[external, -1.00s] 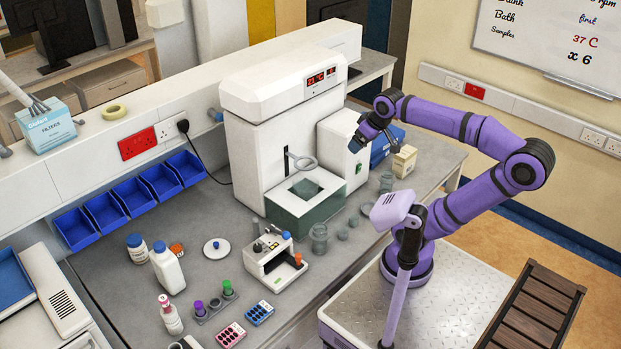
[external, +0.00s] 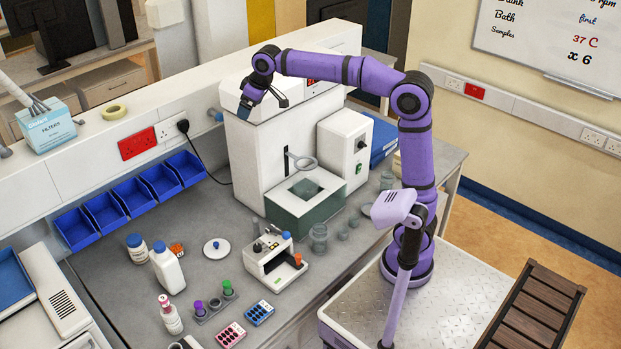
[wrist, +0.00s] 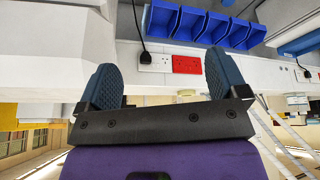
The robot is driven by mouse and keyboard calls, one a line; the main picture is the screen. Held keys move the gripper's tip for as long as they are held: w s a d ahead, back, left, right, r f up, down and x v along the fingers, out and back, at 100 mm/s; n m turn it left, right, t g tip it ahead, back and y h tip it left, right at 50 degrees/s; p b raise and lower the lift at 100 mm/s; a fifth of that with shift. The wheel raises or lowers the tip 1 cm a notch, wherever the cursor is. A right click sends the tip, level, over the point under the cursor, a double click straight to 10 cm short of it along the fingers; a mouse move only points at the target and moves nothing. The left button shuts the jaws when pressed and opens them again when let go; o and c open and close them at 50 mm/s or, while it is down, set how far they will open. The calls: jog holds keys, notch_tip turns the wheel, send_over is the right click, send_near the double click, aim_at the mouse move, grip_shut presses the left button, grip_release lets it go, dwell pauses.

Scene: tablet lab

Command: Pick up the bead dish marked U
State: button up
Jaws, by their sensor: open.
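I cannot make out a letter U on anything in view, so I cannot tell which thing is the bead dish. A round white piece with a dark centre (external: 216,248) lies on the bench. A small orange item (external: 177,250) sits behind the white bottle, too small to make out. My gripper (external: 245,108) is raised high beside the top of the large white instrument (external: 262,160), well above the bench. In the wrist view my gripper (wrist: 160,82) has its two blue fingers wide apart with nothing between them.
Blue bins (external: 145,195) line the back wall under red and white sockets (external: 138,144). The white bottle (external: 167,268), a tube rack (external: 215,304) and a small white device (external: 275,258) crowd the front. Small grey round pieces (external: 343,235) lie right of the instrument. Bare bench shows left of it.

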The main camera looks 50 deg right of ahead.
jog(key=w+a+f+n, duration=0.2)
jog(key=w+a+f, duration=0.2)
jog(key=w+a, duration=0.6)
jog(key=n+g+y, duration=0.1)
send_over(173, 249)
jog(key=s+d, duration=0.3)
notch_tip(173, 249, down, 8)
jog(key=f, duration=1.2)
jog(key=a+f, duration=0.1)
jog(key=f, duration=1.2)
jog(key=w+f, duration=0.1)
jog(key=f, duration=1.2)
jog(key=shift+a, duration=0.15)
jog(key=shift+w+a+x, duration=0.1)
jog(key=shift+x, duration=1.4)
jog(key=shift+w+a+x, duration=0.15)
jog(key=shift+x, duration=1.35)
jog(key=shift+r, duration=0.15)
jog(key=c, duration=1)
